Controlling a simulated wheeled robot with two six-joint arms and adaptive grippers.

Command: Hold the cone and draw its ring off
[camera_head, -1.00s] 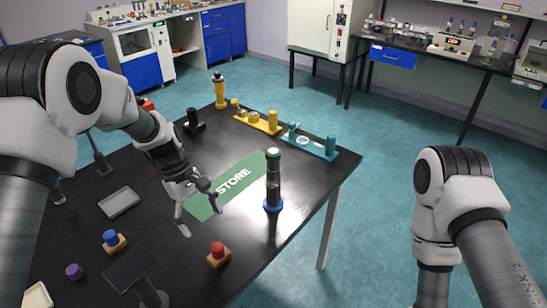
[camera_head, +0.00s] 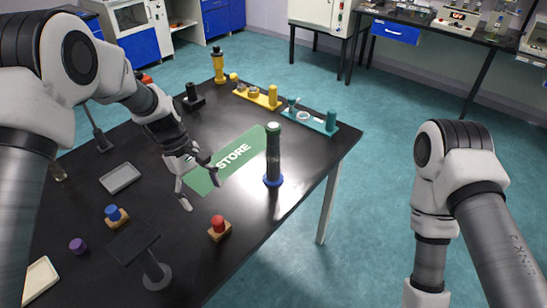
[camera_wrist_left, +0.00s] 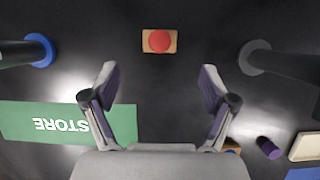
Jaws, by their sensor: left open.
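A dark upright post with a green top (camera_head: 273,150) stands near the right edge of the black table; I take it as the cone. A blue ring (camera_head: 273,181) sits around its foot, touching or close to the table. In the left wrist view the post's dark side (camera_wrist_left: 14,53) and the blue ring (camera_wrist_left: 40,50) show at the left edge. My left gripper (camera_head: 199,190) is open and empty over the table, left of the post and apart from it. Its spread fingers show in the left wrist view (camera_wrist_left: 158,90). My right arm shows, but its gripper is out of view.
A green STORE mat (camera_head: 232,160) lies beside the left gripper. A red knob on a wooden block (camera_head: 218,226) stands in front. A dark plate on a stand (camera_head: 150,262), a purple piece (camera_head: 78,245) and a grey tray (camera_head: 120,178) lie left. Yellow (camera_head: 257,97) and teal (camera_head: 312,121) racks stand behind.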

